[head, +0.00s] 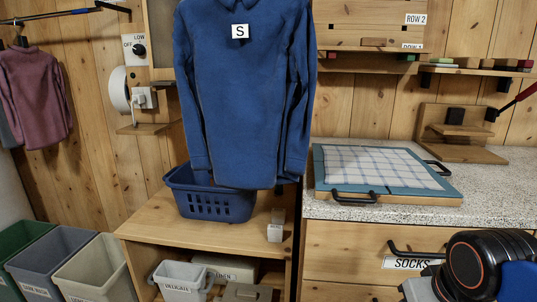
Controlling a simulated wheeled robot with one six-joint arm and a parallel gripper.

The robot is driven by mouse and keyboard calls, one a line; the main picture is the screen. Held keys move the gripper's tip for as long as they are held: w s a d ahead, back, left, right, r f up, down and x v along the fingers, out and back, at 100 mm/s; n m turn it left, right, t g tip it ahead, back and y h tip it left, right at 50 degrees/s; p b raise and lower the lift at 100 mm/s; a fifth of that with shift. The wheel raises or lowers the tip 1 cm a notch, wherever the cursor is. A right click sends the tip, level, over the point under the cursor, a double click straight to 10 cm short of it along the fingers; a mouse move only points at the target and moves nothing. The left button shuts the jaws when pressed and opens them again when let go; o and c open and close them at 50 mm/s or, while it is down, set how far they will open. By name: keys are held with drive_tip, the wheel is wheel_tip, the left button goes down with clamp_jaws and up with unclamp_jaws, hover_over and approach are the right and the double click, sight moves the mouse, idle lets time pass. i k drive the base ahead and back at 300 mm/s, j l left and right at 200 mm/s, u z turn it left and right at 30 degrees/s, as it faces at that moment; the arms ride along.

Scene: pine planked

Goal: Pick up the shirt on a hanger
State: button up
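A blue long-sleeved shirt (240,95) with a white "S" tag (240,31) hangs upright in the middle of the head view. Its top runs out of the frame, so its hanger and what holds it up are not visible. A mauve shirt (38,95) hangs at the far left from a dark rail (60,14), with a hanger hook above its collar. Part of my arm shows at the lower right, but my gripper's fingers are not in view.
A blue basket (212,200) stands on a wooden shelf (150,228) behind the shirt's lower part. A speckled counter (490,190) at right bears a checked cloth (372,167) on a blue-edged board. Several bins (93,270) stand at lower left. A "SOCKS" drawer (345,250) is below the counter.

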sight(32, 96)
drive_tip(key=u, duration=1.55)
drive_tip(key=z, duration=0.3)
drive_tip(key=i+j+z, duration=0.45)
drive_tip(key=j, duration=0.2)
drive_tip(key=i+j+z, duration=0.1)
drive_tip(key=j+z, duration=0.15)
drive_tip(key=i+j, duration=0.15)
drive_tip(key=j, duration=0.3)
drive_tip(key=i+j+z, duration=0.1)
drive_tip(key=j, duration=0.4)
drive_tip(key=i+j+z, duration=0.1)
drive_tip(key=j, duration=0.35)
drive_tip(key=i+j, duration=0.2)
drive_tip(key=j, duration=0.3)
drive_tip(key=i+j+z, duration=0.1)
drive_tip(key=j, duration=0.4)
drive_tip(key=i+j, duration=0.1)
drive_tip(key=j, duration=0.35)
drive_tip(key=i+j, duration=0.1)
drive_tip(key=j, duration=0.35)
drive_tip(key=i+j, duration=0.15)
drive_tip(key=j, duration=0.3)
drive_tip(key=i+j, duration=0.1)
drive_tip(key=j, duration=0.35)
drive_tip(key=j+z, duration=0.3)
drive_tip(key=j, duration=0.7)
drive_tip(key=i, duration=0.05)
